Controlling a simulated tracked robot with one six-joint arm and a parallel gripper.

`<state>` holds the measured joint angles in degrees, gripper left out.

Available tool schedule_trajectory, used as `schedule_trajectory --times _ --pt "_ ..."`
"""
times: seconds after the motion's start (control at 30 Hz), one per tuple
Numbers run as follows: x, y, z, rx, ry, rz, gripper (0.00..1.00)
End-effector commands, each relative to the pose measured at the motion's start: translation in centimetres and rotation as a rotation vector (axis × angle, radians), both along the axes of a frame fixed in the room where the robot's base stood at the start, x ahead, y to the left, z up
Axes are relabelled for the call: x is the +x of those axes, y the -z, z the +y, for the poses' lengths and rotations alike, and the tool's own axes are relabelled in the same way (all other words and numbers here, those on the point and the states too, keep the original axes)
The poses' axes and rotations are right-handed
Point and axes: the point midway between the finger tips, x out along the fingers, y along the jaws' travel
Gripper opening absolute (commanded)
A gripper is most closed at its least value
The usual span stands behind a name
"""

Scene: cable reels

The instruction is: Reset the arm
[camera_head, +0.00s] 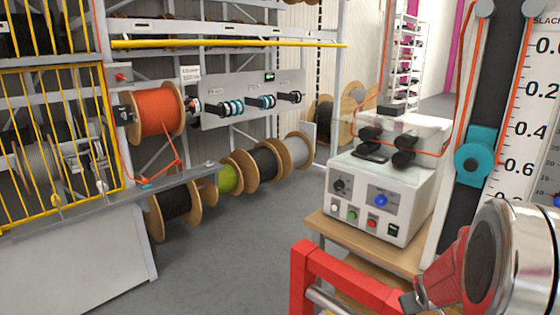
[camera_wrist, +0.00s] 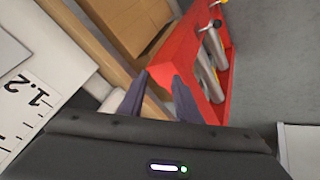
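Beyond the fingertips are a red frame (camera_wrist: 176,60) with silver cylinders (camera_wrist: 212,58) and a wooden board edge. In the head view a part of my arm, silver and dark, fills the lower right. My gripper's fingers cannot be made out there.
A white control box (camera_head: 375,198) stands on a wooden bench (camera_head: 345,232), with a red frame (camera_head: 318,262) in front. A slack scale (camera_head: 520,110) rises at right. An orange cable reel (camera_head: 157,112) hangs at left. Grey floor (camera_head: 240,255) is clear in the middle.

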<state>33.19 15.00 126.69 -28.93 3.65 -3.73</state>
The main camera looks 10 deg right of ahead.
Motion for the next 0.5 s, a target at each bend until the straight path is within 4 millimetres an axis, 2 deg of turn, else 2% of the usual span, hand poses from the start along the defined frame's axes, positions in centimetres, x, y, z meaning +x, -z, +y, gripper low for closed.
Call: schedule_trajectory --times 0.1,0.5 --pt "-0.1 -2.8 2.5 0.007 0.003 -0.007 0.31" --pt "-2.4 -9.9 11.0 0.059 0.011 -0.017 0.31"
